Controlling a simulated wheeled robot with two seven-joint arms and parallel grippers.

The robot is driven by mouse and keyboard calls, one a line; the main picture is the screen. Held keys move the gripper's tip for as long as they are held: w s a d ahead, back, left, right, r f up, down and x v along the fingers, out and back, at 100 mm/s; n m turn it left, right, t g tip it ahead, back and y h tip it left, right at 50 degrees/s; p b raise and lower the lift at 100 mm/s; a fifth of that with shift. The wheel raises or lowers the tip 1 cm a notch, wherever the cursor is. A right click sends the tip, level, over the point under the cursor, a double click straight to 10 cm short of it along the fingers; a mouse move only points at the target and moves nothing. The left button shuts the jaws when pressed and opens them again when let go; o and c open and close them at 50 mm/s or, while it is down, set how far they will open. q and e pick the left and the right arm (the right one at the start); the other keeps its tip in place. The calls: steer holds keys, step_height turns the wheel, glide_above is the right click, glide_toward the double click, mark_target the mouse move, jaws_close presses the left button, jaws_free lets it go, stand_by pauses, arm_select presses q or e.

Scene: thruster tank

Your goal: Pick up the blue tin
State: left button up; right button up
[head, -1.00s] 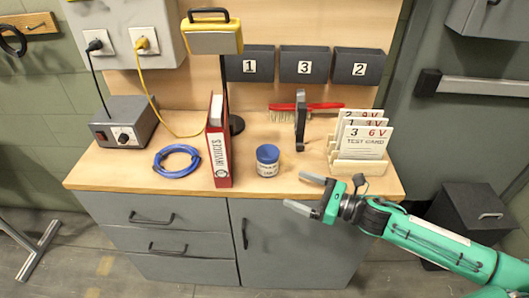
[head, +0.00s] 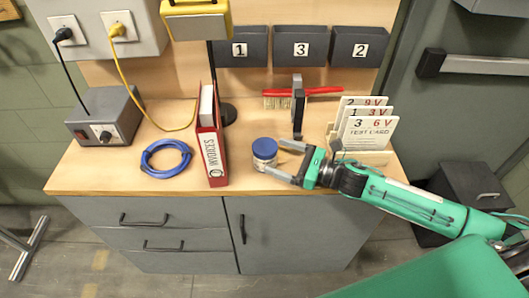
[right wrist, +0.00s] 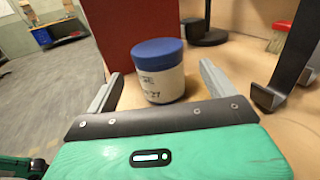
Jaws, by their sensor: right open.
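The blue tin (head: 265,153) is a small upright jar with a blue lid and a pale labelled body. It stands on the wooden worktop just right of the red binder. In the right wrist view the tin (right wrist: 159,72) sits between the two fingers, near their tips. My right gripper (head: 284,161) is open, its fingers pointing left at the tin, one behind and one in front. I cannot tell whether a finger touches it. My left gripper is not in view.
The red binder (head: 211,140) stands close left of the tin. A blue cable coil (head: 166,157) lies further left. A dark metal stand (head: 298,108) and red brush (head: 322,91) are behind the gripper. Test cards in a wooden rack (head: 361,156) stand right, beside my right arm.

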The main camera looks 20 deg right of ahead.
mark_target(265, 152)
steer(key=p+x, duration=0.1)
steer(key=x, duration=0.3)
steer(key=shift+w+r, duration=0.1)
steer(key=shift+w+a, duration=0.3)
steer(key=shift+a, duration=0.1)
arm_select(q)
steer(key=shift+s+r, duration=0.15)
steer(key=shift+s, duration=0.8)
arm_select(e)
steer(key=c, duration=1.2)
